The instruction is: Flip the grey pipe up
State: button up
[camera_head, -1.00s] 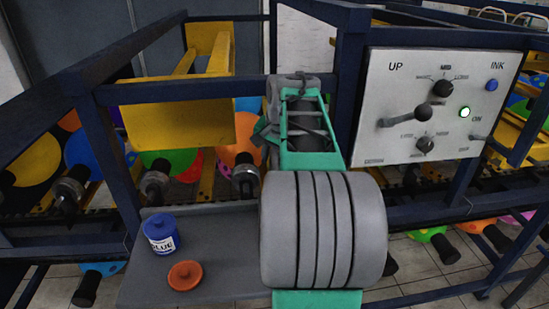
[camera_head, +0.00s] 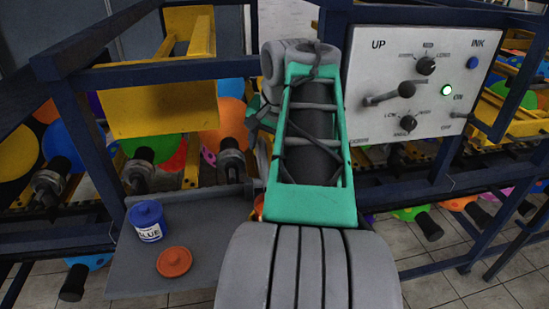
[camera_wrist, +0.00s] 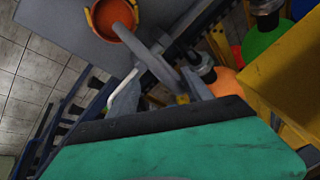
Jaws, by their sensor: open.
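In the wrist view, a grey pipe (camera_wrist: 160,62) runs diagonally from beside an open orange pot (camera_wrist: 112,18) down between the fingers of my gripper (camera_wrist: 160,88). The fingers are apart, one on each side of the pipe, and I see no grip on it. Its lower end is hard to make out among the fingers and dark parts. In the head view my green and grey arm hides the gripper and most of the pipe area. Only a sliver of the orange pot (camera_head: 258,206) shows at the arm's left edge.
A blue labelled jar (camera_head: 147,222) and an orange lid (camera_head: 174,262) sit on the grey shelf (camera_head: 205,235). Dark nozzles, coloured balloons and a yellow panel (camera_head: 160,105) lie behind. A control panel (camera_head: 415,85) and blue frame bars flank my arm.

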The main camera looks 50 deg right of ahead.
jog(key=s, duration=0.2)
jog(key=s+a, duration=0.1)
jog(key=shift+s+a+f, duration=0.1)
jog(key=shift+s+f, duration=0.05)
jog(key=shift+s, duration=0.2)
jog(key=shift+o, duration=0.3)
jog(key=shift+s, duration=0.1)
jog(key=shift+s+a+r+p, duration=0.2)
jog(key=shift+r+p, duration=0.1)
jog(key=shift+p, duration=0.15)
jog(key=shift+c, duration=0.3)
jog(key=shift+o, duration=0.3)
jog(key=s+r+p, duration=0.1)
jog(key=a+r+p, duration=0.1)
jog(key=shift+s+p, duration=0.3)
jog(key=shift+s, duration=0.1)
jog(key=shift+s+a+r+p, duration=0.1)
jog(key=shift+s+r+p, duration=0.15)
jog(key=shift+s+p, duration=0.3)
jog(key=shift+s+r+p, duration=0.25)
jog(key=shift+s+p, duration=0.1)
jog(key=shift+s, duration=0.25)
jog(key=shift+c, duration=0.3)
jog(key=s+a+r+p, duration=0.4)
jog(key=s+p, duration=0.1)
jog(key=p, duration=0.3)
jog(key=shift+s+r+p, duration=0.15)
jog(key=shift+s+p, duration=0.05)
jog(key=shift+p, duration=0.1)
